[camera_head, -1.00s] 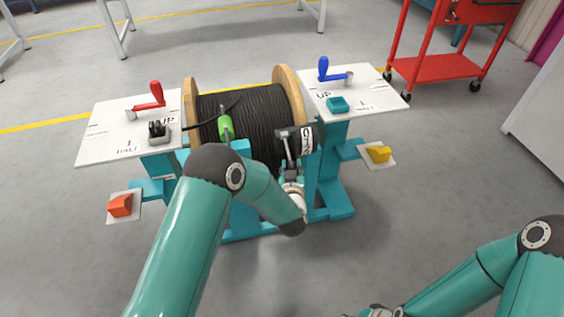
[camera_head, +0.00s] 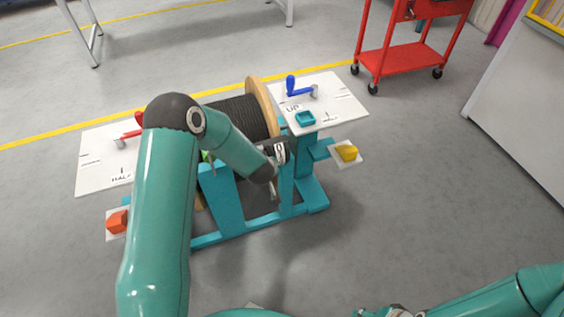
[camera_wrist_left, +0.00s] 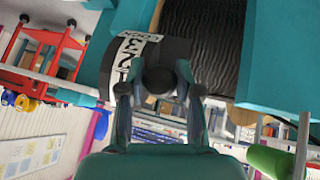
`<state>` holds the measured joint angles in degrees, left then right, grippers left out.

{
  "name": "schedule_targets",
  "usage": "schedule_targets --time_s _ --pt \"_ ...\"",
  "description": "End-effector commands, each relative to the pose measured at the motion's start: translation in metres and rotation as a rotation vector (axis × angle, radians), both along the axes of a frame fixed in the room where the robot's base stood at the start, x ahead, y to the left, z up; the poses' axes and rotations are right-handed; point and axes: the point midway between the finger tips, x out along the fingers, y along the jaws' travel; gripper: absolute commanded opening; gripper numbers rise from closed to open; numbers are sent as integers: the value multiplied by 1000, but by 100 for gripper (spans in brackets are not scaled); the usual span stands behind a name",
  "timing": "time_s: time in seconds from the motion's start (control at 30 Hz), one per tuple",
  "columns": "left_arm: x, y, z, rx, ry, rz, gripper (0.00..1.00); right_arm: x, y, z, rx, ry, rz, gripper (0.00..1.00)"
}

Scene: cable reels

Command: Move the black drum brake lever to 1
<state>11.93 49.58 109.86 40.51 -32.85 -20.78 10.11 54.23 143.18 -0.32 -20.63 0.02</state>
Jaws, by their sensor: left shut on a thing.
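The black brake lever's round end (camera_wrist_left: 158,78) sits between the two fingers of my left gripper (camera_wrist_left: 158,92) in the left wrist view, and the gripper is shut on it. Behind it is the black brake housing with a white number strip (camera_wrist_left: 138,52); "LOCK", 3 and 2 seem to show, but the pointer position is unclear. In the head view the strip (camera_head: 280,152) shows at the front of the stand, while my left forearm and wrist hide the lever and fingertips. Part of my right gripper (camera_head: 392,312) shows at the bottom edge, too cropped to read.
The cable reel (camera_head: 245,115) stands behind the brake in a teal frame (camera_head: 222,205). The right panel (camera_head: 335,98) carries a blue crank (camera_head: 292,86) and a teal switch (camera_head: 305,118). A yellow pedal (camera_head: 347,152) sits below. The left panel (camera_head: 95,165) is partly behind my arm.

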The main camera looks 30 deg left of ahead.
Motion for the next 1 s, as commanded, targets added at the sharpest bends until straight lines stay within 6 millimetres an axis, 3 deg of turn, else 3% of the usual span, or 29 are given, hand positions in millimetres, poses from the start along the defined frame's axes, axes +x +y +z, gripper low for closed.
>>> schedule_targets --time_s 0.03,0.2,0.67,0.7,0.83,1.0 --pt "2 10 11 14 -17 16 0 0 0 7 0 0 0 59" --pt "1 18 15 16 -22 28 0 0 0 12 0 0 0 59" --pt "1 19 16 17 -25 28 0 0 0 13 0 0 0 59" --pt "1 18 16 17 -25 28 35 0 0 13 0 0 0 59" --pt "0 17 15 16 -21 25 56 0 0 13 0 0 0 59" --pt "-1 16 13 13 -16 25 59 0 0 13 0 0 0 59"
